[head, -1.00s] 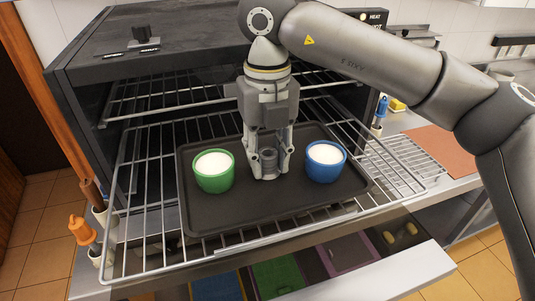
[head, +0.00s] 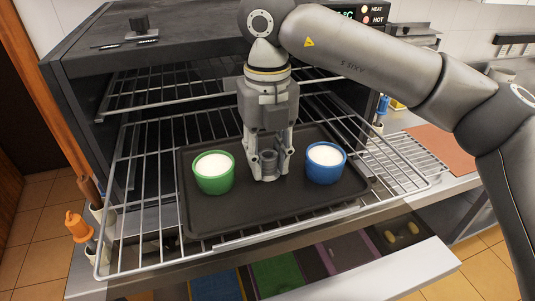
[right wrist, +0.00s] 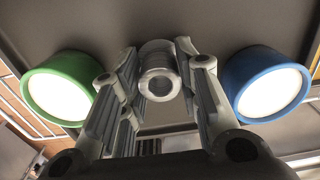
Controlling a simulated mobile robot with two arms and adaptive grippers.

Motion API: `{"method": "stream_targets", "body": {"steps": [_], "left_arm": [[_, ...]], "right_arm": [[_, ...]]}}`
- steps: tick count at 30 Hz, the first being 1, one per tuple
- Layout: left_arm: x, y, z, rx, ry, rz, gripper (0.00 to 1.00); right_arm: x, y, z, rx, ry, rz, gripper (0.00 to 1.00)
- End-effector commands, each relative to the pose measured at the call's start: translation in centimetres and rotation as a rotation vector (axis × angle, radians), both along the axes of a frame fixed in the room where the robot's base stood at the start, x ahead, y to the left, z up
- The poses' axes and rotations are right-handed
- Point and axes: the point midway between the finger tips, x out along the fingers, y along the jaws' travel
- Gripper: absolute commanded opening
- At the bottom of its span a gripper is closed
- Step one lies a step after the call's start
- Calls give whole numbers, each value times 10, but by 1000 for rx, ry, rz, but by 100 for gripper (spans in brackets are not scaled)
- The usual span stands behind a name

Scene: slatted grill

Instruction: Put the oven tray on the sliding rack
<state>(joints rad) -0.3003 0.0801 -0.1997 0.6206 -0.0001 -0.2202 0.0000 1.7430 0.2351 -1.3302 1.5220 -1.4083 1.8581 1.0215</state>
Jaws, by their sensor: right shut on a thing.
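The dark oven tray (head: 215,212) lies flat over the pulled-out wire sliding rack (head: 138,240) in front of the oven. I cannot tell whether it touches the wires or sits just above them. A green cup (head: 214,181) and a blue cup (head: 325,171), both with white contents, stand on the tray, left and right of my gripper. My right gripper (head: 268,172) points down at the tray's middle, shut on its metal knob. In the right wrist view the knob (right wrist: 158,72) sits between the fingers. My left gripper does not show.
The black oven (head: 75,75) stands open, with another wire rack (head: 135,100) higher inside. An open drawer with coloured compartments (head: 275,275) is below. Orange-topped and wooden-handled utensils (head: 77,224) stand left of the rack. A smaller wire rack (head: 415,155) lies on the right counter.

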Motion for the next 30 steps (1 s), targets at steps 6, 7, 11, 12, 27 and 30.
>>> {"method": "stream_targets", "body": {"steps": [6,7,11,12,27,30], "left_arm": [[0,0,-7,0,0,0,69],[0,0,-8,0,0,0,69],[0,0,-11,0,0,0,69],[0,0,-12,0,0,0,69],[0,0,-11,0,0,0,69],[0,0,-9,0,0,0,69]], "right_arm": [[0,0,-6,2,-2,0,0],[0,0,-7,2,-2,0,0],[0,0,-10,2,-2,0,0],[0,0,-12,2,-2,0,0],[0,0,-13,-2,2,0,55],[0,0,-9,-1,1,0,55]]}}
